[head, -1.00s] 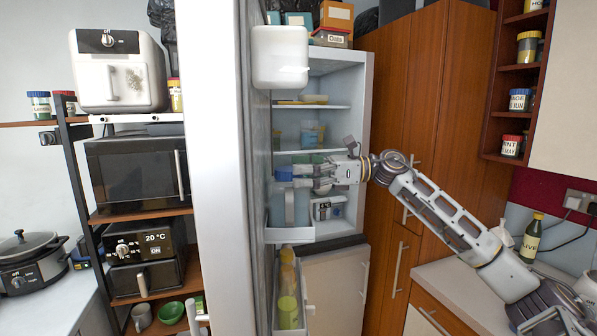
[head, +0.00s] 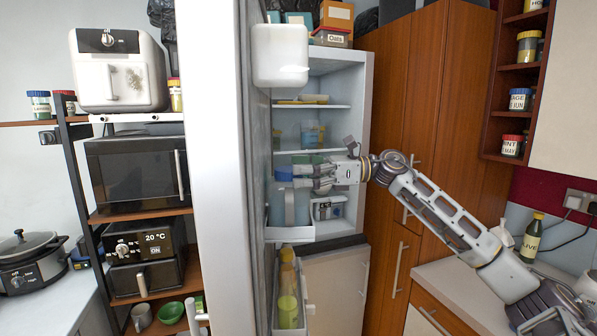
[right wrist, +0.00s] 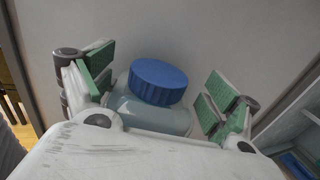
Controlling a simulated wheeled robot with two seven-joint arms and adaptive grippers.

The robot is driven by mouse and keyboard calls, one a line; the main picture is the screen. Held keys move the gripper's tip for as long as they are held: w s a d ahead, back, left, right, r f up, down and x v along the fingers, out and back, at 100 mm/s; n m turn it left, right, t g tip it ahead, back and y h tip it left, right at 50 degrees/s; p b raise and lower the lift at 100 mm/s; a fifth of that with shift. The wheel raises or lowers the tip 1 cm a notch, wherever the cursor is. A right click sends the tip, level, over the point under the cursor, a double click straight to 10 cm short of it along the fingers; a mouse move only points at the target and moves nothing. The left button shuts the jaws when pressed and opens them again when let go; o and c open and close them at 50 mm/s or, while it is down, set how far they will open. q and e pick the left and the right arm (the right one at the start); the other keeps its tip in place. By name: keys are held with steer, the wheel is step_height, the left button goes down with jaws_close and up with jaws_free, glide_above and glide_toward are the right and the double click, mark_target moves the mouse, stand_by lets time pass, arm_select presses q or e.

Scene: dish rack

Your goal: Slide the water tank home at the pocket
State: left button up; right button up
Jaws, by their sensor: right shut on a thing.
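The water tank (head: 290,207) is a grey-blue container with a blue cap. It stands upright in the white pocket (head: 291,235) on the inside of the open fridge door. Its cap (right wrist: 158,81) and pale shoulders show in the right wrist view, with its lower body hidden by my gripper. My right gripper (head: 315,172) reaches in from the right at the height of the tank's top. Its green-padded fingers (right wrist: 165,92) lie on both sides of the tank and are shut on it. Whether the tank sits fully down in the pocket is unclear. My left gripper is not in view.
The fridge (head: 340,100) is open behind my gripper, with tubs on its shelves. A white box (head: 280,56) is on the door above, and bottles (head: 288,290) stand in a lower door bin. Wooden cupboards (head: 400,90) are to the right.

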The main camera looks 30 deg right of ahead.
steer(key=shift+f, duration=0.1)
stand_by(0.5)
steer(key=o, duration=1.9)
steer(key=shift+c, duration=0.2)
steer(key=shift+f, duration=0.2)
steer(key=shift+s+d, duration=0.1)
steer(key=v, duration=1.2)
steer(key=shift+r, duration=0.15)
